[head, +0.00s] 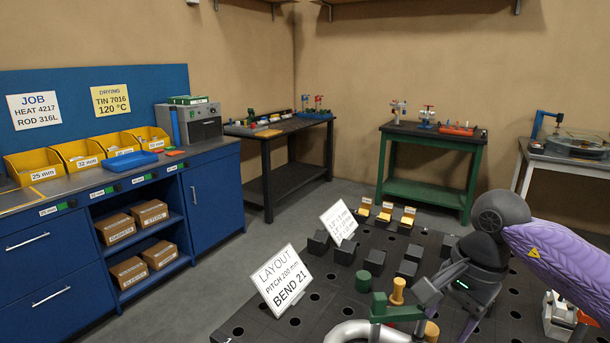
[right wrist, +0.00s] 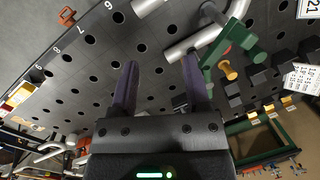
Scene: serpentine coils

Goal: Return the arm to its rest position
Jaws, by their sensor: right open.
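My right arm, with a purple sleeve (head: 565,255), comes in from the right in the head view. Its gripper (head: 472,326) points down over the right part of the dark perforated table (head: 335,285). In the right wrist view the two fingers of the right gripper (right wrist: 160,85) stand apart with only the perforated tabletop between them. Near the right fingertip lies a light metal tube (right wrist: 187,48) beside a green clamp (right wrist: 240,45) with a yellow knob (right wrist: 229,70). Whether the fingertip touches the tube I cannot tell. My left gripper is not in view.
The bent tube (head: 350,332) and green clamp (head: 393,313) stand left of the gripper. Several dark blocks and a layout sign (head: 283,282) stand farther left. A white-and-red item (head: 558,315) stands at the right. A green bench (head: 430,155) stands behind, blue cabinets (head: 212,195) left.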

